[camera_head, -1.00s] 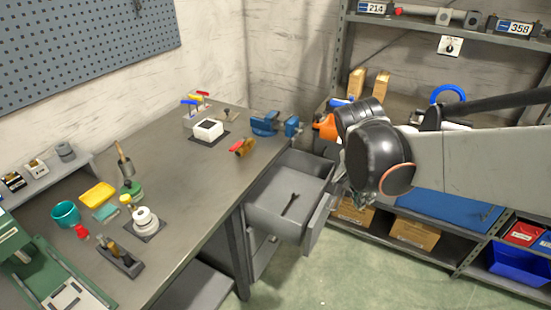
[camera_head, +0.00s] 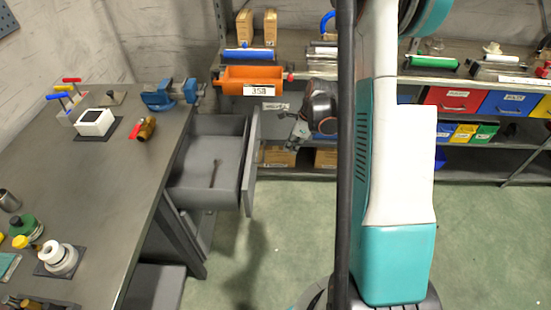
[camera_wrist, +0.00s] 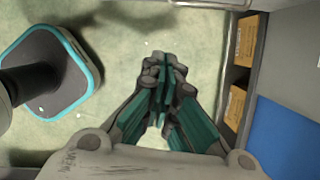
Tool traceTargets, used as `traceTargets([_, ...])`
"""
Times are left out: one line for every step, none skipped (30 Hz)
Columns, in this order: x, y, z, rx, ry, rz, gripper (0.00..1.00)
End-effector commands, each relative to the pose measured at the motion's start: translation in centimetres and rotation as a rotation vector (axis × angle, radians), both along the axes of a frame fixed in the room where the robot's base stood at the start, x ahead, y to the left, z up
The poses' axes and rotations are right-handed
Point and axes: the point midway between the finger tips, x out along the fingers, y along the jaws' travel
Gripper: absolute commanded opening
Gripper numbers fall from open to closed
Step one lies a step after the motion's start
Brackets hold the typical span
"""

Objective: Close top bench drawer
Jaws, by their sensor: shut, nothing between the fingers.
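The top bench drawer (camera_head: 208,185) is pulled open from the end of the workbench (camera_head: 118,195). The drawer's grey front panel (camera_head: 250,165) stands out to the right, over the floor. My gripper (camera_head: 298,132) is to the right of the panel's far end, apart from it. In the wrist view my gripper (camera_wrist: 165,75) points down over the green floor, with its fingers together and nothing between them. The drawer does not show in the wrist view.
A blue vise (camera_head: 170,94) sits at the bench corner above the drawer. Behind my gripper, shelves hold an orange bin (camera_head: 250,75) and, lower down, cardboard boxes (camera_head: 278,157). Green floor (camera_head: 270,225) is clear right of the drawer.

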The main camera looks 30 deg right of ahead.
Motion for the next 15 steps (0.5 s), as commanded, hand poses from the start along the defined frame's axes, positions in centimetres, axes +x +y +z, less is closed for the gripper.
traceTargets([0.1,0.0,-0.3,0.003,-0.001,-0.003,0.00])
traceTargets([0.1,0.0,-0.6,0.004,-0.001,-0.004,0.00])
traceTargets([0.2,0.1,-0.9,0.004,-0.001,-0.004,0.00])
traceTargets([0.3,0.2,-1.2,0.004,-0.002,-0.003,0.00])
traceTargets([0.4,0.3,-1.6,0.004,-0.002,-0.003,0.00])
traceTargets([0.5,0.4,-2.2,0.003,-0.001,-0.002,0.00])
traceTargets([0.6,0.5,-2.7,0.003,-0.001,-0.002,0.00])
traceTargets([0.7,0.6,-3.3,0.003,-0.001,-0.002,0.00])
traceTargets([0.9,0.8,-4.1,0.003,-0.001,-0.001,0.00])
traceTargets([1.0,0.9,-4.6,0.003,-0.001,-0.001,0.00])
traceTargets([1.1,1.0,-5.2,0.003,-0.001,-0.001,0.00])
traceTargets([1.3,1.2,-6.0,0.002,-0.001,-0.001,0.00])
traceTargets([1.4,1.3,-6.6,0.002,-0.001,-0.001,0.00])
traceTargets([1.5,1.4,-7.1,0.002,-0.001,-0.001,0.00])
traceTargets([1.7,1.6,-7.9,0.002,-0.001,-0.001,0.00])
